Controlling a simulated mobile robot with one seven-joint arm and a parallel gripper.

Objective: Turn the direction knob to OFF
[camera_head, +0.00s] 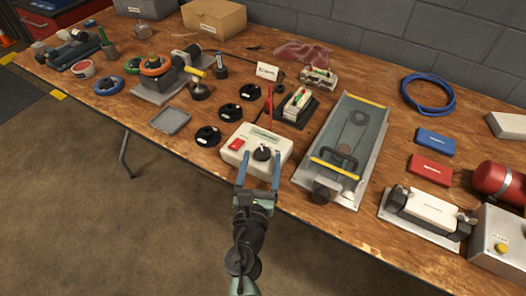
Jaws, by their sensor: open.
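The direction knob (262,153) is a round black knob on top of a cream control box (246,160) near the table's front edge. The box also has a red switch (237,144) to the left of the knob and a pale greenish label or display behind it. The knob's pointer direction and any printing around it are too small to read. My gripper (260,168) is open, with its two blue fingers reaching onto the front of the box, one on each side of and just in front of the knob. I cannot tell whether the fingers touch the knob or the box.
Black round pieces (207,136) lie left and behind the box, and a grey tray (170,121) lies farther left. A small device (298,104) with a red upright piece is behind. Bare wood lies between them.

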